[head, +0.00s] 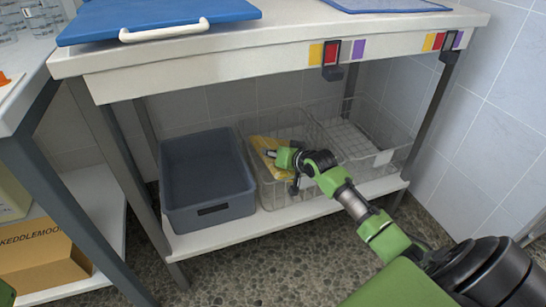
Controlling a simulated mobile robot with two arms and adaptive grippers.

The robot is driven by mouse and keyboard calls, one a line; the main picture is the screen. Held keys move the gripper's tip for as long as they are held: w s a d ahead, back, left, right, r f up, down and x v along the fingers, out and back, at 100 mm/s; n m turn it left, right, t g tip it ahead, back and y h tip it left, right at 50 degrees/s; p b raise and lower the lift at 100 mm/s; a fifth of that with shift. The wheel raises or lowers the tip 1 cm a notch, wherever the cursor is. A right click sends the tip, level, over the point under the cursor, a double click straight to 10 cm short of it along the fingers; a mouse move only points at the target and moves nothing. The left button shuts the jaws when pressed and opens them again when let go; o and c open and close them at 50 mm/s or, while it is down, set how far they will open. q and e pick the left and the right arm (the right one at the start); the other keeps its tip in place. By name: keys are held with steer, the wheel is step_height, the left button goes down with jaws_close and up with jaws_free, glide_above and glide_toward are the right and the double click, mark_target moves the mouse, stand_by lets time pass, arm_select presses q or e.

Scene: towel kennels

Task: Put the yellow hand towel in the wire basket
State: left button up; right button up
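The yellow hand towel (262,149) lies in the middle wire basket (268,195) on the lower shelf, along its left part. My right arm comes in from the lower right, and my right gripper (291,181) is over this basket, just right of the towel. The wrist covers part of the towel and the basket. The fingers are small and dark, so I cannot tell whether they are open or shut, or whether they touch the towel. My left gripper is not in view.
A grey plastic bin (208,215) stands left of the basket. Another wire basket (381,158) stands to the right and looks empty. The white tabletop (300,37) overhangs the shelf (240,227), with a blue board (150,17) on it. Metal legs flank the shelf.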

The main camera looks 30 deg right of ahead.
steer(key=o, duration=1.2)
steer(key=shift+r, duration=0.1)
